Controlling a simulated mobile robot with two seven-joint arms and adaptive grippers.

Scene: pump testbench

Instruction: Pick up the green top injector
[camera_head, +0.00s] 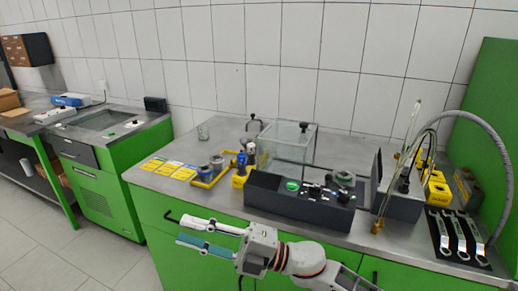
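My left gripper is not in view.
Several small dark and metal parts (322,192) fill the box's right side. A clear glass-walled box (288,145) stands behind it. A yellow fixture (205,180) is left, wrenches (460,235) and a thick hose (490,130) right.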

